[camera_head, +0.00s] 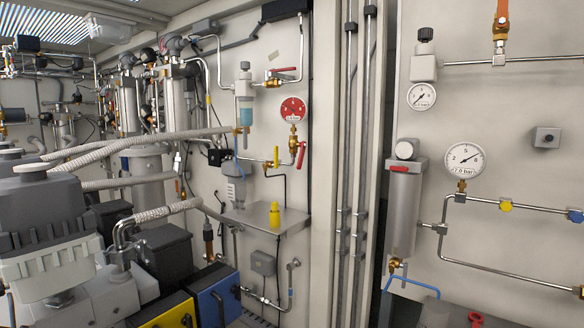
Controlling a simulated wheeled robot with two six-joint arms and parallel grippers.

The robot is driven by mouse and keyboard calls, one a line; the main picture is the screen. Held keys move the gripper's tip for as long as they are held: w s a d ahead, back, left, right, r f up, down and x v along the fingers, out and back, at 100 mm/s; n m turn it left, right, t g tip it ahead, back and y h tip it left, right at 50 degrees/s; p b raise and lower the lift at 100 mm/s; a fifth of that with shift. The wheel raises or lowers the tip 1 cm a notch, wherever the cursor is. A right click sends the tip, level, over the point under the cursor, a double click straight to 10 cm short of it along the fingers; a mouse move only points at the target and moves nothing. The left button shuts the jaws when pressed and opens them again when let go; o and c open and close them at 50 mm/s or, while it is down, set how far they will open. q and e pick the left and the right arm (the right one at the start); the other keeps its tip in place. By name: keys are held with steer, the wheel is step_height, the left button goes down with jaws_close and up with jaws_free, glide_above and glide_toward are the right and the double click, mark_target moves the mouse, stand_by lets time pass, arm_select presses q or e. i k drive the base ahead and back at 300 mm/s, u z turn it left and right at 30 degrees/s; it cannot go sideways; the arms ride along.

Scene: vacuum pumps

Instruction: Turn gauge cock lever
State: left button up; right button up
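A red-faced gauge (293,109) is mounted on the light wall panel left of the vertical pipes. A brass cock (293,143) sits under it on a thin pipe. A red lever (301,155) hangs down steeply beside the cock, slightly tilted. A larger white gauge (465,160) is on the right panel, with a brass fitting (461,187) below it; I cannot make out a lever there. Neither of my grippers is in view, and nothing touches the red lever.
A small shelf (262,222) with a yellow bottle (275,215) on it juts out below the red gauge. Grey pumps (45,215) and ribbed hoses (130,145) crowd the left. Vertical pipes (347,150) separate the panels. A grey cylinder (403,215) stands out from the right panel.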

mark_target(303, 145)
steer(key=z, duration=0.65)
steer(key=i, duration=0.7)
steer(key=u, duration=1.05)
steer(key=i, duration=0.6)
steer(key=u, duration=0.6)
